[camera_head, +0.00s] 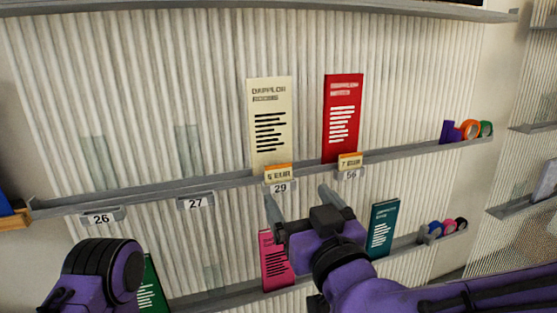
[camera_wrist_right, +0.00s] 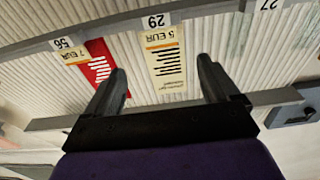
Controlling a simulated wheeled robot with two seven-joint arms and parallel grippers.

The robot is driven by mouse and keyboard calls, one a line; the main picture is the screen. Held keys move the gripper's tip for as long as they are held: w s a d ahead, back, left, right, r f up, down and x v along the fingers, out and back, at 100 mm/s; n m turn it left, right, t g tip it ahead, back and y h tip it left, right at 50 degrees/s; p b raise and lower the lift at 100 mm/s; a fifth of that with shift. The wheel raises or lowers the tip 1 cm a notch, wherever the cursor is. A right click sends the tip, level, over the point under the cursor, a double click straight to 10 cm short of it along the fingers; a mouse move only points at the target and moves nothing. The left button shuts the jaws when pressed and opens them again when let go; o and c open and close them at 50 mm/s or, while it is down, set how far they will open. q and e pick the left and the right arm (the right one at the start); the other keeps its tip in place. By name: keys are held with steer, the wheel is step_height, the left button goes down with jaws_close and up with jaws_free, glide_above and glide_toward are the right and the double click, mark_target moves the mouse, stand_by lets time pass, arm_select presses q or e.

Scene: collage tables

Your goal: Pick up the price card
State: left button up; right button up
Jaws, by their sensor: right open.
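A price card with an orange top edge reading 5 EUR (camera_head: 278,173) stands on the shelf edge above the number 29 label (camera_head: 280,188). In the right wrist view this price card (camera_wrist_right: 161,37) appears upside down, beyond and between my fingers. A similar card reading 7 EUR (camera_head: 350,161) stands to its right above the number 56 label (camera_head: 351,175). My right gripper (camera_head: 297,195) is open and empty, just below the shelf edge in the head view, apart from both cards. It also shows in the right wrist view (camera_wrist_right: 161,66). My left gripper is out of view.
A cream leaflet (camera_head: 271,120) and a red leaflet (camera_head: 343,118) stand behind the cards on the shelf (camera_head: 150,192). Pink (camera_head: 274,262) and teal (camera_head: 382,229) leaflets stand on the lower shelf. Tape rolls (camera_head: 470,129) sit at the right. The upper shelf's left part looks mostly bare.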

mark_target(279, 169)
steer(key=p+x, duration=0.3)
steer(key=x, duration=0.5)
steer(key=shift+w+a+r, duration=0.1)
steer(key=shift+w+r, duration=0.05)
steer(key=shift+w, duration=0.1)
steer(key=shift+w+a, duration=0.1)
steer(key=shift+w, duration=0.1)
steer(key=shift+s, duration=0.1)
steer(key=c, duration=0.5)
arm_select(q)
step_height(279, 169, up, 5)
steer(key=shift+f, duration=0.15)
arm_select(e)
steer(key=c, duration=0.6)
